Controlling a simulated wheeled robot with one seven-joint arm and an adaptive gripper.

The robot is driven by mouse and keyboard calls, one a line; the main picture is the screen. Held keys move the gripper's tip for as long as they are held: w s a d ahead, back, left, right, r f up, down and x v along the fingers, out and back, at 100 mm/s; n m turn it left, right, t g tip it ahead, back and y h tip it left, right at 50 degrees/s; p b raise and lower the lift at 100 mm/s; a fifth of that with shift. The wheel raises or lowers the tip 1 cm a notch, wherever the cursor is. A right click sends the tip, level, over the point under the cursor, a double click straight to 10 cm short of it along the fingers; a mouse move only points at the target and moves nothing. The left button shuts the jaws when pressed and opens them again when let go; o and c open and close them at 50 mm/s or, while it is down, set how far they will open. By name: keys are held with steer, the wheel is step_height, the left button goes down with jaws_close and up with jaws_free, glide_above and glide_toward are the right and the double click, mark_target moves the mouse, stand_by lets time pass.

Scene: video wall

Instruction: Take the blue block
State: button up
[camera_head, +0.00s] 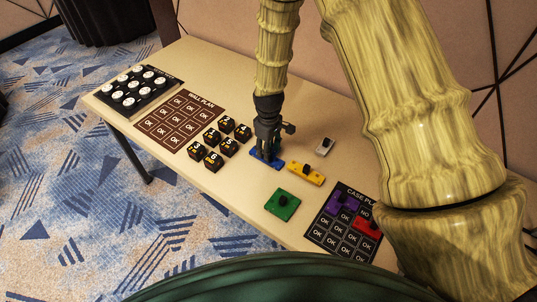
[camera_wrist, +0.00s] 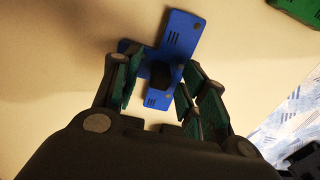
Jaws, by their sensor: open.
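The blue block (camera_head: 276,164) lies on the table under my gripper (camera_head: 266,155) in the head view, mostly hidden by the fingers. In the wrist view the blue block (camera_wrist: 181,38) is a flat, branched shape with a dark knob (camera_wrist: 160,75) near its middle. My gripper (camera_wrist: 155,90) is open there, with one finger to the left of the knob and one to the right. The knob shows between the fingers. Whether either finger touches it, I cannot tell.
A yellow block (camera_head: 305,173), a green block (camera_head: 282,204) and a grey block (camera_head: 325,146) lie nearby. The case plan board (camera_head: 318,234) holds purple (camera_head: 343,203) and red (camera_head: 367,227) blocks. Several black numbered cubes (camera_head: 213,161) stand left, beside the wall plan board (camera_head: 160,128).

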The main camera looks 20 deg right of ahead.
steer(key=shift+f, duration=0.35)
jaws_close()
steer(key=shift+r, duration=0.1)
